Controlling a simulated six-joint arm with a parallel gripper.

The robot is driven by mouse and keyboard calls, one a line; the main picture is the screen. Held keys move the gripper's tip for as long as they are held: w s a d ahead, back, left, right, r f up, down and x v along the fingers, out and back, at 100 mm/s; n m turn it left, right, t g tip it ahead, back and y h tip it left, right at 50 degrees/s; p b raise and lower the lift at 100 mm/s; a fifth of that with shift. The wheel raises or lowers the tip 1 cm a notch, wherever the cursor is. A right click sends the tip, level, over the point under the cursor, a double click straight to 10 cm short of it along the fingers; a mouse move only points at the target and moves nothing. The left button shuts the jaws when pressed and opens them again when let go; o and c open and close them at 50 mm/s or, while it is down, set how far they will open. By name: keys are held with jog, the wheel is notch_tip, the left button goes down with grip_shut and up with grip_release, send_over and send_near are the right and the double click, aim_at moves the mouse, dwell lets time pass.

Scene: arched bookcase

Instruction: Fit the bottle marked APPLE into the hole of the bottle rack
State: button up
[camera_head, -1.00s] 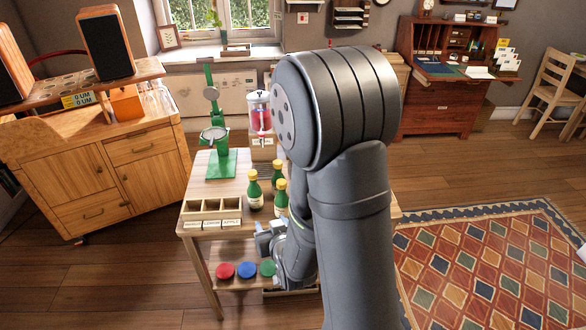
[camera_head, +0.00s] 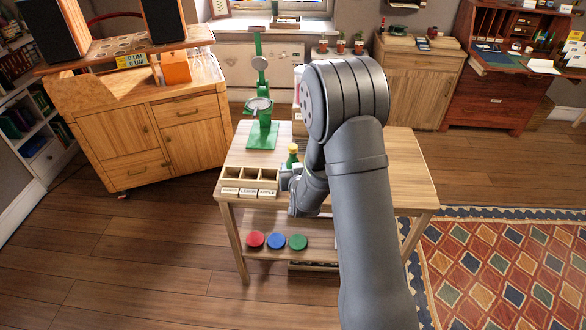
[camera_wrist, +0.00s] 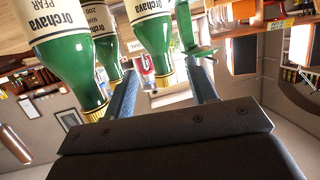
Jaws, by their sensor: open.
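My gripper (camera_head: 286,183) is low over the table's front edge, right of a compartmented wooden box. In the wrist view its blue-grey fingers (camera_wrist: 163,84) are open. A green bottle (camera_wrist: 154,38) with a yellow cap and cream Orchava label shows between and beyond the fingers; its fruit name is out of frame. Left of it is a bottle marked PEAR (camera_wrist: 72,68); another bottle (camera_wrist: 106,52) stands behind with a partly hidden name. In the head view only one bottle (camera_head: 292,155) shows beside my arm. I cannot tell which bottle is APPLE.
The compartmented box (camera_head: 234,181) has front labels, including LEMON and APPLE. A green stand (camera_head: 262,134) rises behind it. A board with round holes (camera_head: 112,50) lies on the left cabinet. Red, blue and green discs (camera_head: 277,241) lie on the lower shelf. The table's right side is clear.

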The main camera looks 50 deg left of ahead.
aim_at(293, 157)
jog(key=x, duration=0.7)
jog(key=shift+w+a+r, duration=0.1)
jog(key=shift+w+r, duration=0.1)
jog(key=shift+r, duration=0.1)
jog(key=shift+r, duration=0.1)
grip_shut()
